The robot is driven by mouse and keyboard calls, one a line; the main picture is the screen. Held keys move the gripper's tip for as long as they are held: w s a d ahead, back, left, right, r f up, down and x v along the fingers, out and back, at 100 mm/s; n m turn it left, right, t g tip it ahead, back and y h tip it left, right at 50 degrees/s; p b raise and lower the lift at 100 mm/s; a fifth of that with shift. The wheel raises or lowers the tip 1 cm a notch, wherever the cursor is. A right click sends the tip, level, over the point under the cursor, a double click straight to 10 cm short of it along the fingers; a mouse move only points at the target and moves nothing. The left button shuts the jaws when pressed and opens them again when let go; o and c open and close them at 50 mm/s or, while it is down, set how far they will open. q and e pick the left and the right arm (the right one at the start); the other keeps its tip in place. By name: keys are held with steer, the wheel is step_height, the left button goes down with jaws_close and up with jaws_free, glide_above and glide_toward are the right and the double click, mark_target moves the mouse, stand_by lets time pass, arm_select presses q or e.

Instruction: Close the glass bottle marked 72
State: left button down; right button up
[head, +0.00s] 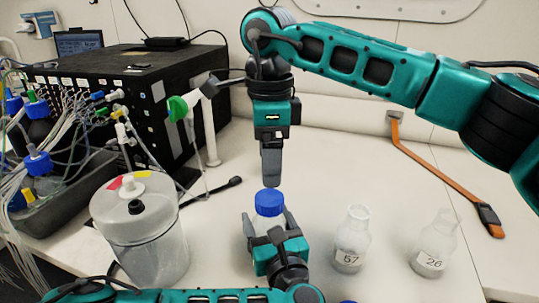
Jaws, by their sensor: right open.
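A glass bottle (269,226) with a blue cap (270,201) on its top stands upright in the middle front. Its label is hidden, so I cannot read a number on it. My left gripper (269,229) has its fingers on both sides of the bottle body and is shut on it. My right gripper (271,180) points straight down just above the blue cap. It is open, seen edge-on, with nothing between its fingers. Whether its fingertips touch the cap I cannot tell.
Open bottles marked 57 (351,240) and 26 (437,245) stand to the right. A lidded clear vessel (140,235) stands at the left, before a black box (130,85) with many tubes. An orange strap (440,170) lies at the far right. Part of something blue shows at the bottom edge.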

mark_target(269, 197)
step_height(269, 197, down, 8)
steer(key=shift+f, duration=0.1)
stand_by(0.7)
steer(key=shift+c, duration=0.4)
steer(key=c, duration=1)
steer(key=m, duration=0.5)
steer(key=o, duration=1.3)
steer(key=shift+c, duration=0.2)
step_height(269, 197, up, 12)
